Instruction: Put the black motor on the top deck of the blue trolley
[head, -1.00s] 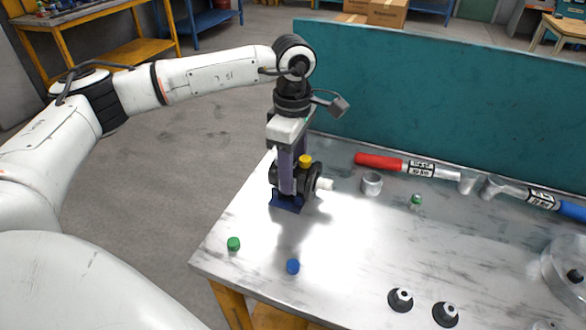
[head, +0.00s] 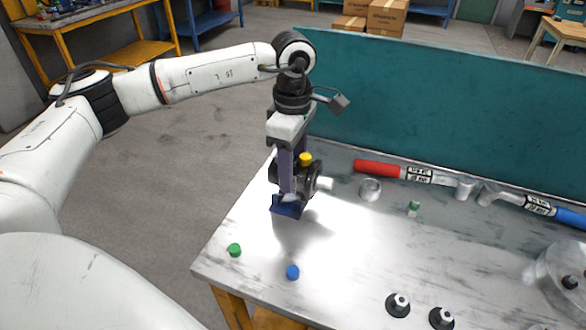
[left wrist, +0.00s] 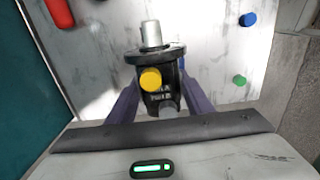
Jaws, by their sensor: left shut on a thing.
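The black motor (head: 312,180) has a yellow cap and a pale metal shaft pointing right in the head view. My left gripper (head: 287,185) points down and is shut on the motor, above a small blue stand (head: 287,207) near the table's left edge. I cannot tell whether the motor is clear of the stand. In the left wrist view the motor (left wrist: 161,98) sits between the two purple fingers (left wrist: 160,100), its silver shaft pointing up in the picture. I cannot identify the blue trolley in these frames. My right gripper is not in view.
The metal table (head: 330,260) holds a green cap (head: 234,250), a blue cap (head: 292,272), a metal ring (head: 370,189), red-handled (head: 378,168) and blue-handled (head: 570,213) tools, and black cup-shaped parts (head: 398,305). A teal panel (head: 430,110) borders its back. Grey floor lies open to the left.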

